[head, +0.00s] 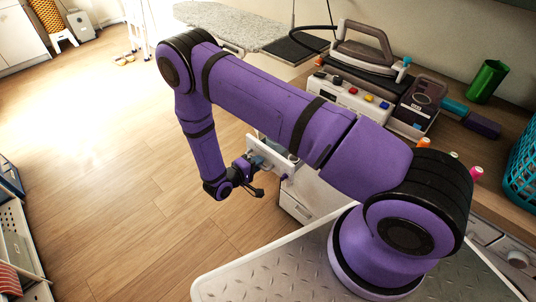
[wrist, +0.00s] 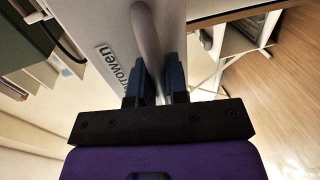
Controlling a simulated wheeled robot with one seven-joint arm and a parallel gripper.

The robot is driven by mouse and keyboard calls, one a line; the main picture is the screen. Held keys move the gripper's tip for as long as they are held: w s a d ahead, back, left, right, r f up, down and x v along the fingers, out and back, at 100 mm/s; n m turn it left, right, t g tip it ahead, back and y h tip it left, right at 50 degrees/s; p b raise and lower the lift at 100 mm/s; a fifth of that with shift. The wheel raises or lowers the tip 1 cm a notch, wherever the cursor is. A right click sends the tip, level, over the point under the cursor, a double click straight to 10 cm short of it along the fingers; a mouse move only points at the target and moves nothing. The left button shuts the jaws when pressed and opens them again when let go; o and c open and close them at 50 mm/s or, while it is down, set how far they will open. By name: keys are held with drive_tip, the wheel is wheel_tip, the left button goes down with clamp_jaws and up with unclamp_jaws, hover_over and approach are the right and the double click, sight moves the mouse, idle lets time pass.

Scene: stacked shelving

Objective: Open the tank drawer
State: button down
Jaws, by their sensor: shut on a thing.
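The tank drawer shows in the head view as a white front panel (head: 272,155), partly hidden behind my purple arm. This panel appears to stand out from the appliance under the counter. In the wrist view the white front (wrist: 100,30) carries dark lettering, and a grey bar handle (wrist: 147,35) runs along it. My gripper (wrist: 158,77) has its blue fingers on both sides of the handle and is shut on it. In the head view my gripper (head: 258,166) is at the left side of the panel.
A wooden counter holds an iron (head: 362,48), a white box with coloured knobs (head: 350,96), a green cup (head: 487,81) and a teal basket (head: 524,160). A lower white drawer front (head: 296,207) is below. The wooden floor (head: 110,180) at left is clear.

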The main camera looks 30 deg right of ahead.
drive_tip(key=shift+f+v, duration=0.25)
drive_tip(key=shift+v, duration=1)
drive_tip(key=c, duration=1.4)
unclamp_jaws()
drive_tip(key=v, duration=1.1)
drive_tip(key=shift+w, duration=0.1)
